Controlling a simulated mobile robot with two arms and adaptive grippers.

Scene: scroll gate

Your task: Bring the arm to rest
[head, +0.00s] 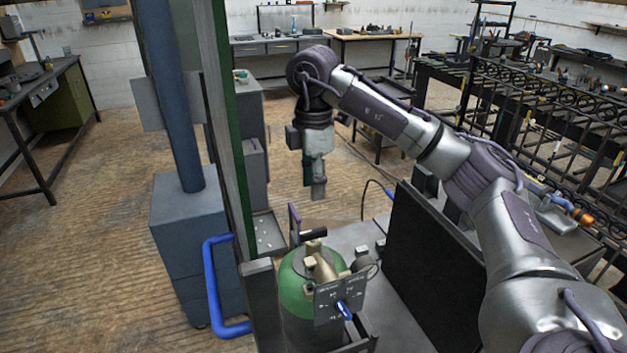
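My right arm comes in from the lower right, reaches up and back, and bends at its wrist. My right gripper (317,184) hangs down from it, pointing at the floor, left of the middle of the view. It is above and behind a green gas cylinder (297,285) and apart from it. I see no object held in it. Its fingers are small and seen nearly edge-on, so I cannot tell whether they are open or shut. My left arm and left gripper are not in view.
A tall green-edged panel (228,130) and a blue post (172,95) stand left of the gripper. A dark upright panel (432,262) stands under my arm. The black scroll gate (545,100) lies at right, workbenches at the back. The wooden floor (90,240) is clear at left.

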